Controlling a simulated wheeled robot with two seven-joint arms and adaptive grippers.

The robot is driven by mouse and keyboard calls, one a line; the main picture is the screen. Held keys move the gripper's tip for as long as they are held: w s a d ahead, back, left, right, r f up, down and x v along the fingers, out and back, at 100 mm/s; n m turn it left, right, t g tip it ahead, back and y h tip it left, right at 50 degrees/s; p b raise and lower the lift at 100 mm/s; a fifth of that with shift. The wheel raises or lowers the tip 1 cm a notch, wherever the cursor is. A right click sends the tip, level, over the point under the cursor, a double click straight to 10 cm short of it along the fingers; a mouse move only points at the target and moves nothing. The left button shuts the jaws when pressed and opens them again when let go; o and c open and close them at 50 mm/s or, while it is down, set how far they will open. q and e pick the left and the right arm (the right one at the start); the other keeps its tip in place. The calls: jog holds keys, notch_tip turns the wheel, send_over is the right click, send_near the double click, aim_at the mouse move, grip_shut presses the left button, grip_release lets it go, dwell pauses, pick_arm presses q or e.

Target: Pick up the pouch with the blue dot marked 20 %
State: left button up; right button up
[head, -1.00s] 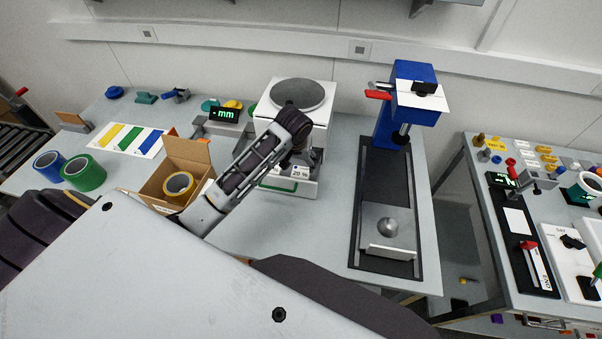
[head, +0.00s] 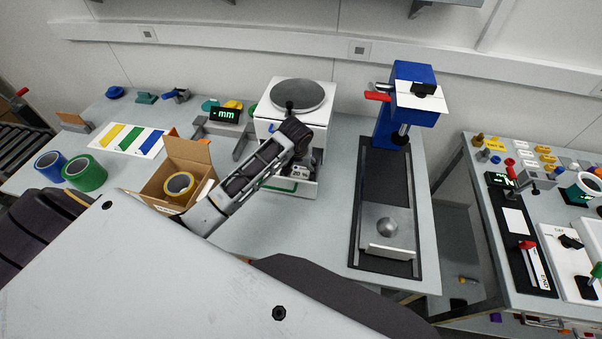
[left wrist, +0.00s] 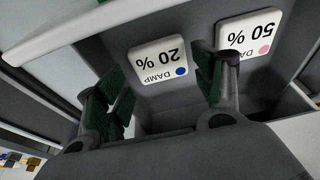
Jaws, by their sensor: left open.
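The 20 % pouch (left wrist: 163,64) is a white, rounded-corner pouch marked DAMP, with a blue dot; its label shows upside down in the left wrist view. The fingertips are mostly hidden in the head view. My right gripper is not in view.
The drawer is in a white cabinet (head: 318,118) with a round grey plate on top. A cardboard box (head: 190,150) with yellow tape stands left of my arm. A blue press (head: 412,95) stands right. Bare bench lies between cabinet and press.

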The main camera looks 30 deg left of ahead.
aim_at(301, 172)
pick_arm(q)
jog(key=shift+x, duration=1.6)
jog(key=shift+c, duration=0.3)
jog(key=c, duration=0.5)
